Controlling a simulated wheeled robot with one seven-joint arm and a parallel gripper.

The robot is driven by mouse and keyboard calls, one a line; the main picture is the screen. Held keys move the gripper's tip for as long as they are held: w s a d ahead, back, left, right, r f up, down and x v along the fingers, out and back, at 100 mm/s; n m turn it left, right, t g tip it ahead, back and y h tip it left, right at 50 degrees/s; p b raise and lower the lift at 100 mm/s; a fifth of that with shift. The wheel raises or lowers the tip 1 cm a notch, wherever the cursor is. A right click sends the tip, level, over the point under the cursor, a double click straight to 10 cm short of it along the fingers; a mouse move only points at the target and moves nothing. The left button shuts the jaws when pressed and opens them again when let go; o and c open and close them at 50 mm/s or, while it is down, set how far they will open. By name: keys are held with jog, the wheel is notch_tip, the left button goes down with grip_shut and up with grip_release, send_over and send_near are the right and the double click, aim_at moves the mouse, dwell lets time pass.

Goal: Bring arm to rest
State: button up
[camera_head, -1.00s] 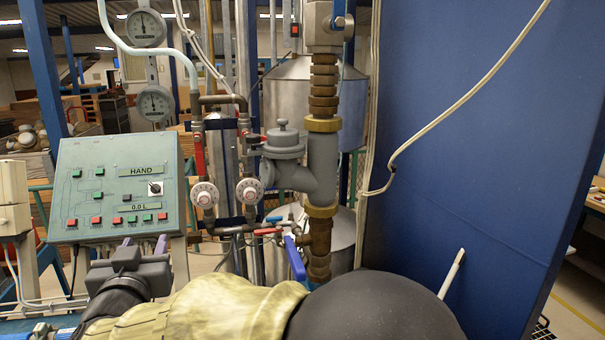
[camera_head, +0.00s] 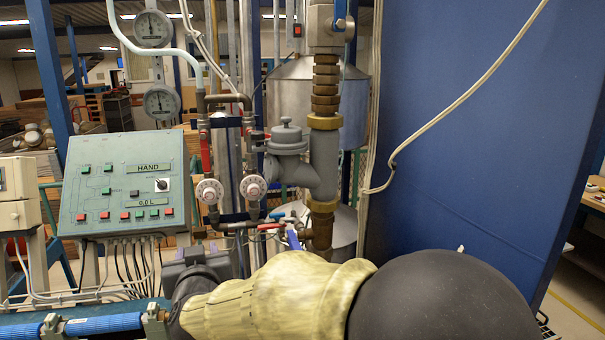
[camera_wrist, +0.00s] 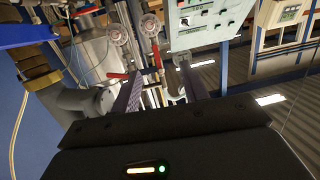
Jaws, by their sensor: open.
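My arm reaches across the bottom of the head view, with its yellowish sleeve and a large black rounded joint. My gripper (camera_head: 197,256) is in front of and below the control panel (camera_head: 122,185), partly hidden by my arm. In the wrist view my gripper (camera_wrist: 160,85) shows two fingers spread apart, with nothing held between them. The panel also shows upside down at the top of the wrist view (camera_wrist: 205,20). It carries a HAND label, a knob and a 0.0 L display.
Two white-red dial valves (camera_head: 209,191) and a grey meter body (camera_head: 287,140) stand on pipes right of the panel. A blue wall (camera_head: 480,130) fills the right side. Blue rollers (camera_head: 105,323) lie at lower left. Two round gauges (camera_head: 162,102) hang above the panel.

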jog(key=w+d+f+g+h, duration=0.1)
jog(key=w+d+f+g, duration=0.15)
jog(key=d+f, duration=0.7)
jog(key=s+d+f+m+g+h, duration=0.2)
jog(key=s+d+f+g, duration=0.3)
jog(key=s+d, duration=0.4)
jog(key=s+d+f+m+g+h, duration=0.2)
jog(key=s+d+f+g, duration=0.3)
jog(key=d, duration=1.2)
jog(key=s+f, duration=0.2)
jog(key=s, duration=0.2)
jog(key=shift+f+h, duration=0.3)
jog(key=shift+f, duration=0.05)
